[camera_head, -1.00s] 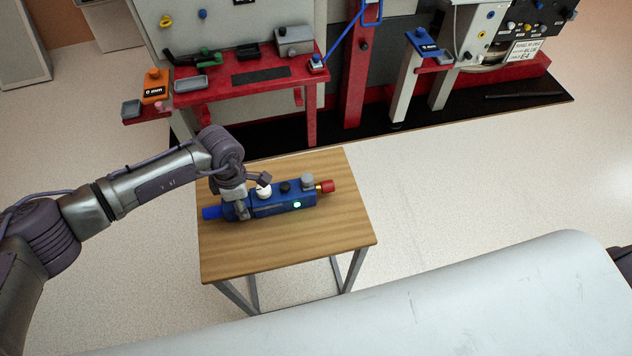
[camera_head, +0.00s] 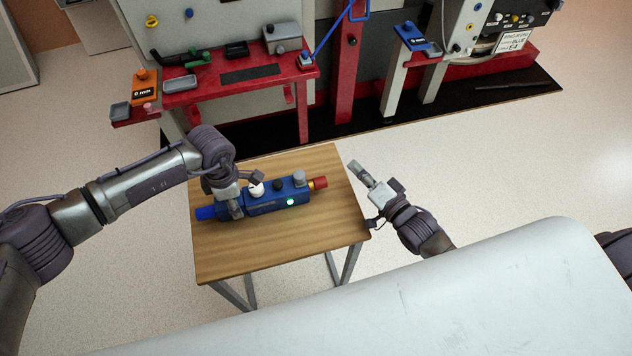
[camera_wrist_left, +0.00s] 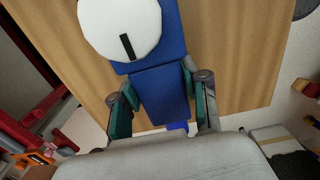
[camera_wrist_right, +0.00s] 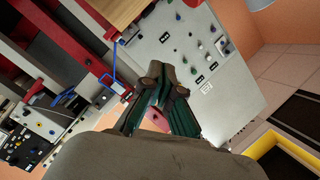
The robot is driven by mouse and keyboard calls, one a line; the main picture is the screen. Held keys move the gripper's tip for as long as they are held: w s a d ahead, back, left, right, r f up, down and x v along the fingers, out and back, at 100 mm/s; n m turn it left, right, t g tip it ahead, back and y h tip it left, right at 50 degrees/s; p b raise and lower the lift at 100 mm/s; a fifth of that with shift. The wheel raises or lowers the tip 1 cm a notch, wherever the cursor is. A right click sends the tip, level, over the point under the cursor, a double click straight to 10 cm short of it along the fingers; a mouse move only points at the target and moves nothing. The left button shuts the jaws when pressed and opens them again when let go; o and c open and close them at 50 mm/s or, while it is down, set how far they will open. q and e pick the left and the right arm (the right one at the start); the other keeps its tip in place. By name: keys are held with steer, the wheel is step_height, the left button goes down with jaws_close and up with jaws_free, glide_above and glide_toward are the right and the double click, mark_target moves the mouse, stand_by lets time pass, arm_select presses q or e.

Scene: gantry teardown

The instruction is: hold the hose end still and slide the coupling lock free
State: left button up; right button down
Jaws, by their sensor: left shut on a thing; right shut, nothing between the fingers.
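A blue coupling unit (camera_head: 265,202) lies on a small wooden table (camera_head: 250,250). It has white, black and grey knobs on top, a lit green lamp, and a brass and red end (camera_head: 318,183) at its right. A blue stub (camera_head: 206,213) sticks out at its left. My left gripper (camera_head: 236,206) is shut on the unit's left part; the left wrist view shows its fingers on both sides of the blue body (camera_wrist_left: 160,90), below the white knob (camera_wrist_left: 120,25). My right gripper (camera_head: 358,172) is shut and empty, right of the red end and apart from it.
A red workbench (camera_head: 230,80) with small parts and trays stands behind the table. A blue stand (camera_head: 412,38) and a control cabinet are at the back right. A large pale surface (camera_head: 450,290) fills the front right. Open floor lies right of the table.

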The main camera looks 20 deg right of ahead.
mark_target(300, 178)
steer(key=s+a+m, duration=0.1)
steer(key=s, duration=0.3)
steer(key=s+a+r+m, duration=0.1)
steer(key=s+m, duration=0.1)
steer(key=s, duration=0.2)
steer(key=s+a+m, duration=0.2)
steer(key=s, duration=0.2)
steer(key=shift+s+a+r+t, duration=0.1)
steer(key=shift+s+r+t, duration=0.15)
steer(key=shift+r+t, duration=0.1)
steer(key=shift+s+a+r+m, duration=0.1)
steer(key=shift+s+r+m, duration=0.1)
steer(key=shift+s+m, duration=0.25)
steer(key=shift+w, duration=0.15)
steer(key=x, duration=1)
steer(key=shift+w+a, duration=0.1)
steer(key=shift+a, duration=0.15)
steer(key=shift+w+a+f, duration=0.1)
steer(key=shift+w+a, duration=0.15)
steer(key=shift+a, duration=0.25)
steer(key=shift+w+a, duration=0.2)
steer(key=shift+a, duration=0.35)
steer(key=shift+w+a, duration=0.25)
steer(key=shift+a, duration=0.35)
